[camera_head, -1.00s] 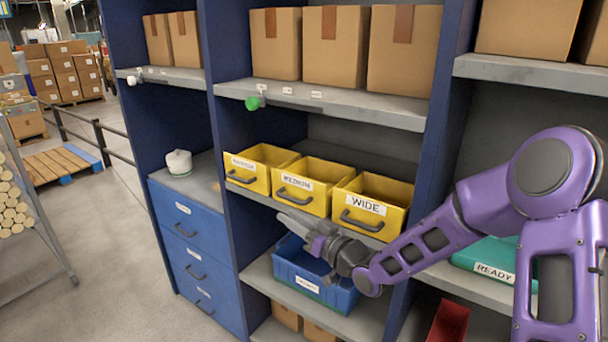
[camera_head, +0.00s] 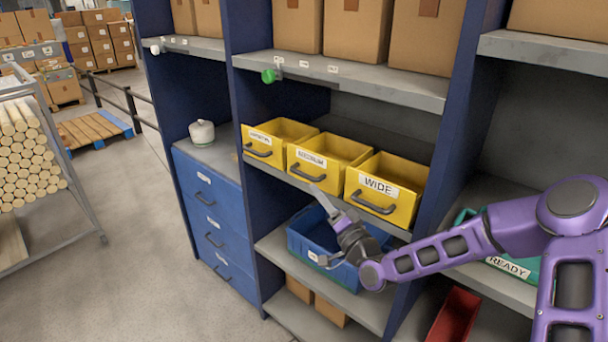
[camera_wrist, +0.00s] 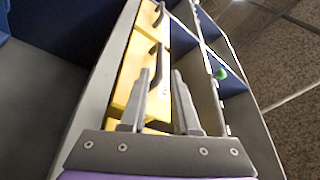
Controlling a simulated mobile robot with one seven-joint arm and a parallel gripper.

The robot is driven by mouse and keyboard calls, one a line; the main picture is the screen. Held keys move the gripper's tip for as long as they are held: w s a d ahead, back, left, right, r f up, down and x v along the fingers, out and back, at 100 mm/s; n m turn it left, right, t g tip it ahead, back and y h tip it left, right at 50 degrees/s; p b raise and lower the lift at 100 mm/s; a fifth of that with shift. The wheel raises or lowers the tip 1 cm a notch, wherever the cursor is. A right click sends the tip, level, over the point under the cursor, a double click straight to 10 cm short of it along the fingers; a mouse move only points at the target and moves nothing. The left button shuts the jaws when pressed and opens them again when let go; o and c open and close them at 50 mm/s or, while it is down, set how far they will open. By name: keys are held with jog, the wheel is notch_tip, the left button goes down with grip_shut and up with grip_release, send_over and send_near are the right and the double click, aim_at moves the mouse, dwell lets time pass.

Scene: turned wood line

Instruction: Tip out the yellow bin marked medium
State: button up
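The yellow bin marked medium (camera_head: 324,157) stands upright on the middle shelf, between the other two yellow bins. Its dark handle (camera_head: 307,172) faces outward. My gripper (camera_head: 320,193) is just below and in front of this bin, its fingers pointing up toward the handle. In the wrist view my gripper (camera_wrist: 166,74) shows two fingers apart with a gap between them. A yellow bin front with a dark handle (camera_wrist: 155,58) lies beyond the fingertips there; its label is not readable. I cannot tell whether a finger touches it. The inside of the medium bin looks empty.
The wide bin (camera_head: 385,190) is close on the right, another yellow bin (camera_head: 277,142) on the left. A blue bin (camera_head: 305,240) sits on the shelf below, partly behind my gripper. A grey shelf (camera_head: 345,78) with cartons hangs above. A blue upright (camera_head: 250,190) stands left.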

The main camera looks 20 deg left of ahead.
aim_at(304, 176)
jog(key=x, duration=0.8)
jog(key=shift+a, duration=0.1)
jog(key=shift+c, duration=0.2)
grip_shut()
jog(key=shift+f, duration=0.1)
dwell(0.9)
